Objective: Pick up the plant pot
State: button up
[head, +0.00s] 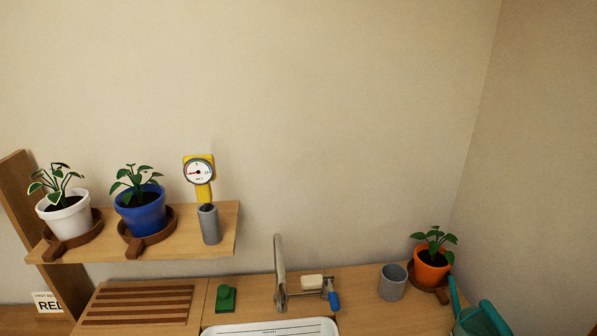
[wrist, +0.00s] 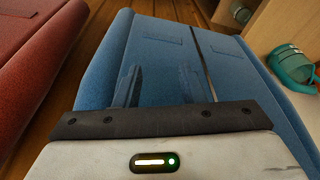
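Three potted plants show in the head view. A white pot (head: 65,219) and a blue pot (head: 142,215) stand upright on the wooden wall shelf at left, each in a brown round holder with a short handle. An orange pot (head: 432,270) stands on the counter at right, on a brown saucer. My gripper (wrist: 160,88) shows only in the wrist view. Its two dark fingers stand apart with nothing visible between them, over a blue padded surface. No pot shows in the wrist view.
The shelf (head: 190,236) also holds a yellow dial gauge (head: 203,192) in a grey cup (head: 209,225). A faucet (head: 280,275), grey cup (head: 392,283) and teal watering can (head: 485,320) stand below. Blue (wrist: 165,60) and red (wrist: 40,50) padded surfaces lie near my gripper.

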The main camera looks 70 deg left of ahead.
aim_at(67, 211)
jog(key=z, duration=0.1)
jog(key=k, duration=2.85)
jog(key=u, duration=2)
jog(key=i, duration=1)
jog(key=u, duration=0.1)
